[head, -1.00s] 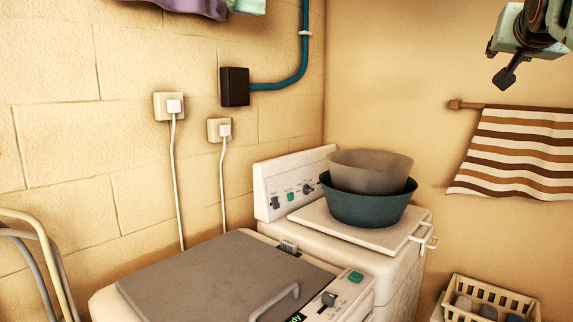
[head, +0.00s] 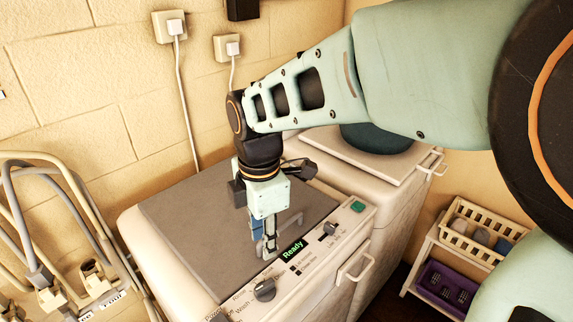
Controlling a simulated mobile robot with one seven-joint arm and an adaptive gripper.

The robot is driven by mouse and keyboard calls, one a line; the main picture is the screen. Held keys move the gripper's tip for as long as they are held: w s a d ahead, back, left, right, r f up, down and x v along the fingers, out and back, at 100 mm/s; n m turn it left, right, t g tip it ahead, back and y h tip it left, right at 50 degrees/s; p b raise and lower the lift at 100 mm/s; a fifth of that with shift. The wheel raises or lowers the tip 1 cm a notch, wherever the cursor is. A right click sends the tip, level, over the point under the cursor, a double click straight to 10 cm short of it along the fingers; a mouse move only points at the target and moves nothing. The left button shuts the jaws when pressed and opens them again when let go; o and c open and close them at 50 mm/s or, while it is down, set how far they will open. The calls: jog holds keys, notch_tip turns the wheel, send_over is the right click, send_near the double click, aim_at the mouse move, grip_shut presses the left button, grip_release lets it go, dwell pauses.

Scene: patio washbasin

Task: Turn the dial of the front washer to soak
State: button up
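The front washer (head: 352,203) is the near white machine with a grey lid (head: 185,232). Its front panel carries a dark round dial (head: 264,290), ringed by small labels; "Wash" is partly readable and soak I cannot make out. A green "Ready" display (head: 293,249) sits up and right of the dial.
A second washer (head: 350,150) stands behind, with a teal bowl (head: 378,138) on top, partly hidden by my arm. Hoses and taps (head: 75,245) are at left. A shelf with a cream basket (head: 480,228) and purple crate (head: 445,286) is at right.

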aim_at(263, 286)
jog(key=shift+n+g, duration=0.3)
jog(key=shift+n, duration=0.3)
jog(key=f+b, duration=0.2)
jog(key=f, duration=0.2)
jog(key=s+f+b, duration=0.1)
jog(key=f+b, duration=0.1)
jog(key=f, duration=0.1)
jog(key=s+f+b, duration=0.1)
jog(key=f+b, duration=0.1)
jog(key=f, duration=0.2)
jog(key=shift+s+a+f, duration=0.15)
jog(key=shift+s+f, duration=0.05)
jog(key=shift+f, duration=0.1)
jog(key=shift+c, duration=0.3)
grip_shut()
